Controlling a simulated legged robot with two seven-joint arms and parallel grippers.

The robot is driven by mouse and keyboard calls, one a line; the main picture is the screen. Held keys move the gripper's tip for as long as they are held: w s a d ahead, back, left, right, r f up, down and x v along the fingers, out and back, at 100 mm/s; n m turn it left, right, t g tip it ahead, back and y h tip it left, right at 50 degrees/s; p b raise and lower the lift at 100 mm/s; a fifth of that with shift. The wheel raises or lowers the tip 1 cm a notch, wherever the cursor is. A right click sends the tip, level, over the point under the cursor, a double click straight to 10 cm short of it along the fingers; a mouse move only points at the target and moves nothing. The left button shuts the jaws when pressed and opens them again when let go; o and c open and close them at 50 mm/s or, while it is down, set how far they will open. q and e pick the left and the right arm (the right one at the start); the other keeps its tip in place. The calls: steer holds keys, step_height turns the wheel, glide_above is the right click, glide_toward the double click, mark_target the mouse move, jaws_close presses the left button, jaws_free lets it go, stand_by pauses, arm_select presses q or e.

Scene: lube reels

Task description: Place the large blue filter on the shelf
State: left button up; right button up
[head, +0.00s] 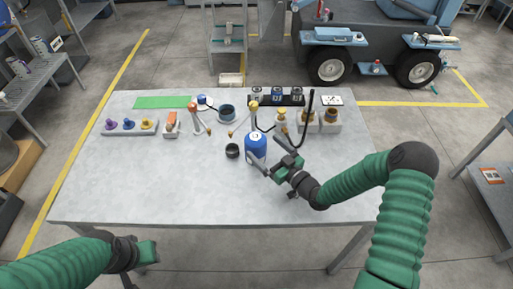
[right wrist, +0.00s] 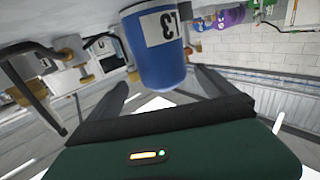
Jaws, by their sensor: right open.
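The large blue filter (head: 256,148) stands upright on the table, right of the table's middle. It has a white number label, seen upside down in the right wrist view (right wrist: 158,45). My right gripper (head: 271,157) is open at the filter's right front side. In the right wrist view its two fingers (right wrist: 160,90) are spread, with the filter between or just beyond them; contact cannot be told. My left gripper (head: 150,251) is off the table's front left edge, apart from everything; its jaws are unclear. A metal shelf (head: 75,62) stands at the far left with canisters on it.
A small black cap (head: 232,151) lies just left of the filter. A dark rack (head: 292,101) with small blue-labelled cans, oil bottles (head: 281,120) and a black hooked rod (head: 307,115) stand behind. The table's front left (head: 140,185) is clear.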

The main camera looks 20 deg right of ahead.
mark_target(255, 140)
steer(key=x, duration=0.5)
steer(key=shift+w+a+f+p, duration=0.1)
steer(key=shift+w+a+p, duration=0.05)
steer(key=shift+a+p, duration=0.2)
steer(key=shift+d, duration=0.1)
steer(key=c, duration=2.1)
